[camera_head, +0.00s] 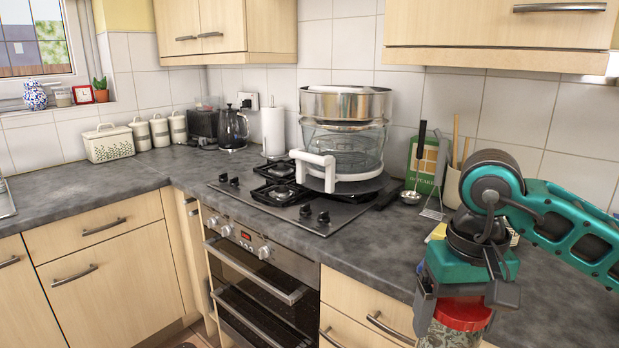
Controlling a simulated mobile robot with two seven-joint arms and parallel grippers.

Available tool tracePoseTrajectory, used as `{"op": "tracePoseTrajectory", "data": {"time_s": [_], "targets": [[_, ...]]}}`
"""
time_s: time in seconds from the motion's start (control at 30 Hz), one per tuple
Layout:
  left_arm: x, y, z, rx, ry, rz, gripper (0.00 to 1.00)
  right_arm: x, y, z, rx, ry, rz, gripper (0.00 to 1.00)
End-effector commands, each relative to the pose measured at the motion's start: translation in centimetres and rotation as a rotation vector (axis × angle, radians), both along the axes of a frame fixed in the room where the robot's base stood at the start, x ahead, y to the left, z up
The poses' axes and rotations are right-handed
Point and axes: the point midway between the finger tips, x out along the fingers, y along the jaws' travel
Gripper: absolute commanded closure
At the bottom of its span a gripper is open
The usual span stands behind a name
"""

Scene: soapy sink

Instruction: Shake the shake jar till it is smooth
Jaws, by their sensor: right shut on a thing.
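The shake jar (466,313) has a red lid and a clear-looking body with something mottled inside. It is at the bottom right of the head view, and its lower part is cut off by the picture edge. My right gripper (462,300) points down and is shut around the jar near its lid, with a dark finger on each side. The jar looks upright, in front of the counter's front edge. Whether its contents are smooth cannot be told. My left gripper is not in view.
A gas hob (290,195) carries a large glass steamer (345,130). A kettle (233,128) and canisters (160,132) stand at the back left. The left counter (90,180) is mostly clear.

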Motion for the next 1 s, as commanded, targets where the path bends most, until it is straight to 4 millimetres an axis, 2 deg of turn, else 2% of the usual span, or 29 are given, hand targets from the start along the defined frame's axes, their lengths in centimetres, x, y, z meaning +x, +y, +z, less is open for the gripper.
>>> {"op": "tracePoseTrajectory", "data": {"time_s": [0.03,0.07,0.1,0.13,0.17,0.27,0.3,0.33,0.37,0.43,0.5,1.0], "targets": [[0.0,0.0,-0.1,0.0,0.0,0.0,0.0,-0.4,-0.1,-3.3,-0.007,0.026,-0.001,0.58],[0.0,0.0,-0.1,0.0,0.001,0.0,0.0,-0.5,-0.1,-5.3,-0.007,0.031,-0.002,0.58],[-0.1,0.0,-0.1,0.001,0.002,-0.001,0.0,-0.5,-0.1,-7.1,-0.005,0.027,-0.002,0.64],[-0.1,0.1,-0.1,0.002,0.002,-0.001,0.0,-0.4,-0.1,-7.7,-0.004,0.022,-0.002,0.64],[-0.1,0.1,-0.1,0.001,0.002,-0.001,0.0,-0.2,0.0,-7.7,-0.003,0.014,-0.002,0.64],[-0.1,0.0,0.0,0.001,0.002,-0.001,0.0,0.2,0.0,-2.0,0.0,-0.01,0.001,0.64],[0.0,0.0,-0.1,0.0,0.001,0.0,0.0,0.1,0.0,-0.5,-0.001,-0.004,0.0,0.64],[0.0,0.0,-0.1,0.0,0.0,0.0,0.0,0.0,0.0,-0.1,-0.002,0.003,0.001,0.64],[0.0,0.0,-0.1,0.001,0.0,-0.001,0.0,-0.1,0.0,-0.4,-0.003,0.01,0.0,0.64],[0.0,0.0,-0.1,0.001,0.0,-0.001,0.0,-0.5,-0.1,-4.6,-0.007,0.03,-0.002,0.64],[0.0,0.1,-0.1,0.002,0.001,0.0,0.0,-0.4,-0.1,-7.6,-0.004,0.024,-0.002,0.64],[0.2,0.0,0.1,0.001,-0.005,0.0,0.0,-0.1,0.0,-7.5,-0.003,0.011,-0.001,0.64]]}}
